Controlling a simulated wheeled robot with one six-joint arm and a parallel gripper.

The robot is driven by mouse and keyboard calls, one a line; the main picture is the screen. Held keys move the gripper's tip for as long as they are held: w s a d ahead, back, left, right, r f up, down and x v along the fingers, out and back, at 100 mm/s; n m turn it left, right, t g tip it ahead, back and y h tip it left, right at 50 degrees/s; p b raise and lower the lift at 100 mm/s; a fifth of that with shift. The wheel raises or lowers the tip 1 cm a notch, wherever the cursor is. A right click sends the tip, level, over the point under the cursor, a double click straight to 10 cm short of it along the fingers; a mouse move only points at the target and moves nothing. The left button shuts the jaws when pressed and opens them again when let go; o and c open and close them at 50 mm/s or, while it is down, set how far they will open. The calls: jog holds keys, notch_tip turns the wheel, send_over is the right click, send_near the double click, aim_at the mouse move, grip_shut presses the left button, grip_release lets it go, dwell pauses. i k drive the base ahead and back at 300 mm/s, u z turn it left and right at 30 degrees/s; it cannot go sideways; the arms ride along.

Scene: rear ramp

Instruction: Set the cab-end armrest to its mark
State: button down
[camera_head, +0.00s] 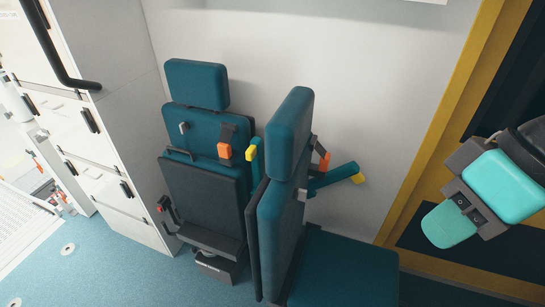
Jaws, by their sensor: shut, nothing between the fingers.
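Two teal seats stand by the wall, a left seat (195,150) facing me and a right seat (283,215) turned sideways. One teal armrest with a yellow end (252,153) stands about upright beside the left seat's back. Another teal armrest with a yellow end (333,177) sticks out to the right behind the right seat's back, slightly raised. I cannot tell which is the cab-end one, and I see no clear mark. My gripper (447,225), turquoise and grey, is at the right, shut and empty, apart from both armrests.
Orange buckles (224,151) hang at the seats. A white cabinet (120,150) with black handles stands at the left. A yellow wall edge (440,125) runs down at the right. Blue floor (110,270) is clear at the lower left.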

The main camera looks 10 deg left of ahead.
aim_at(351, 169)
jog(key=u, duration=0.35)
jog(key=i, duration=1)
